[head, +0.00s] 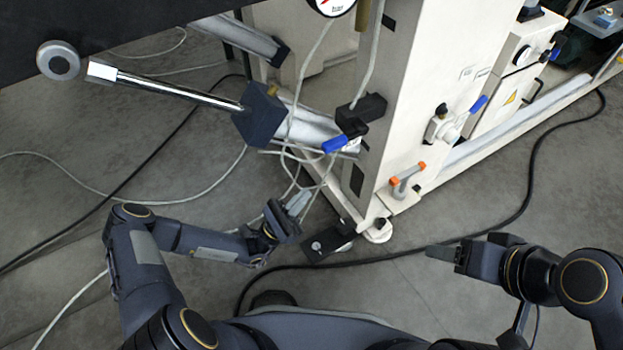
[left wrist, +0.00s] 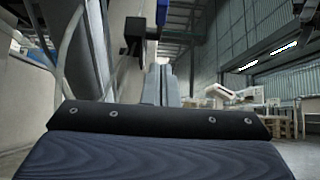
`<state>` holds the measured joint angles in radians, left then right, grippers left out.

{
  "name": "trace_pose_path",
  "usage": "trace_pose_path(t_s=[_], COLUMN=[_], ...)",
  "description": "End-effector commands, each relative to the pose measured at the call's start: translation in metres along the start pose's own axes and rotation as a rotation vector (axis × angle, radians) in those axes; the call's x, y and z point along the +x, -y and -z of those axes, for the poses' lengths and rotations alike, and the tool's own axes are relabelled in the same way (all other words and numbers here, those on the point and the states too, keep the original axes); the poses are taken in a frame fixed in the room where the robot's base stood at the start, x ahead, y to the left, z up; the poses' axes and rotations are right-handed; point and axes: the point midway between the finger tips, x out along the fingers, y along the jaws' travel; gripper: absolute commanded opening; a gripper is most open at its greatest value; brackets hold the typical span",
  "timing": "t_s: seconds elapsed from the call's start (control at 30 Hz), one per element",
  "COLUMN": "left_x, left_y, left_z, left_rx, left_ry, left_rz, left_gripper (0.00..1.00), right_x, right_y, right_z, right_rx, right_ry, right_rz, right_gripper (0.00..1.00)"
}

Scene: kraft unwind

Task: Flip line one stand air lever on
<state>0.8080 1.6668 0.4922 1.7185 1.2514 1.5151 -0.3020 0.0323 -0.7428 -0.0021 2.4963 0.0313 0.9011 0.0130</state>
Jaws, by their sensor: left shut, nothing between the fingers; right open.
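A blue lever (head: 335,143) sits on the lower left side of the white stand (head: 400,100), below a black block. A second blue lever (head: 478,104) is on a white valve on the stand's right face. I cannot tell which one is the line one air lever. My left gripper (head: 298,204) is shut and empty, below and left of the first lever and apart from it. In the left wrist view the shut fingers (left wrist: 160,86) point toward the stand, with a blue lever (left wrist: 162,12) above them. My right gripper (head: 440,253) is open and empty, low at the right.
An orange-ended handle (head: 408,176) sticks out low on the stand's right face. Pale hoses (head: 290,140) hang close to my left gripper. A chrome rod (head: 180,90) and dark block (head: 260,114) lie left of the stand. A black cable (head: 520,210) crosses the floor.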

Motion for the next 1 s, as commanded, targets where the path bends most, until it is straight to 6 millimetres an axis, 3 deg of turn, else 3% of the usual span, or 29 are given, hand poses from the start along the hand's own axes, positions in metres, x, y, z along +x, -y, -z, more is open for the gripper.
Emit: trace_pose_path(t_s=[0.47, 0.7, 1.0], left_x=[0.094, 0.114, 0.118], left_y=[0.001, 0.001, 0.001], left_z=[-0.001, -0.024, -0.029], left_rx=[0.000, 0.001, 0.000], left_ry=[0.002, 0.001, -0.001], left_rz=[0.006, 0.004, 0.003], left_gripper=[0.00, 0.00, 0.00], right_x=[0.015, 0.019, 0.020], right_y=[-0.007, -0.009, -0.009], right_z=[-0.008, -0.010, -0.010], right_rx=[0.000, 0.000, 0.000], right_ry=[0.000, 0.000, 0.000], right_rz=[0.000, 0.000, 0.000], right_gripper=[0.61, 0.61, 0.61])
